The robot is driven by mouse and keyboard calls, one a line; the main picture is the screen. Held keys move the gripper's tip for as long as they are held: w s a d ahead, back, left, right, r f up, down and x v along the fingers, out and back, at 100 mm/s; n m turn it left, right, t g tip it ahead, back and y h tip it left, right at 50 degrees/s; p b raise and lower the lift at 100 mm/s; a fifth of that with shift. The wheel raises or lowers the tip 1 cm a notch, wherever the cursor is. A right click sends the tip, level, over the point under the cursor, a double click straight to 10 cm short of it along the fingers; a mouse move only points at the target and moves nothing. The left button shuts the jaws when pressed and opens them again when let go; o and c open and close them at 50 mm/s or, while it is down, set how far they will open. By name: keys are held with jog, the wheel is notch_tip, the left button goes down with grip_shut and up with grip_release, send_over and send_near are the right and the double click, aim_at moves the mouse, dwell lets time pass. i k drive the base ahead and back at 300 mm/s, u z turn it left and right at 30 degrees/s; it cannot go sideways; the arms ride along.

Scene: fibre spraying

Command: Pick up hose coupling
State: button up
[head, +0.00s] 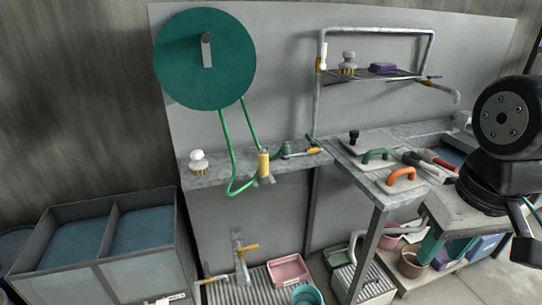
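In the head view, a yellow cylinder with a grey lower end (264,163) stands at the front edge of the grey wall ledge; it looks like a hose coupling. A second yellow-ended metal fitting (313,151) lies farther right on the ledge, beside a green hose end. I cannot tell for sure which of the two is the hose coupling. Black links of my arm fill the right edge of the view, well to the right of both fittings. I cannot make out my gripper's fingers.
A green hose (226,150) hangs in a loop from the round green reel (180,75) past the ledge. A knobbed brush (199,162) stands at the ledge's left. Handled trowels (401,176) lie on the bench at right. A grey double tank (60,225) stands at lower left.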

aim_at(286, 148)
jog(key=u, duration=0.5)
jog(key=i, duration=1)
jog(key=z, duration=0.05)
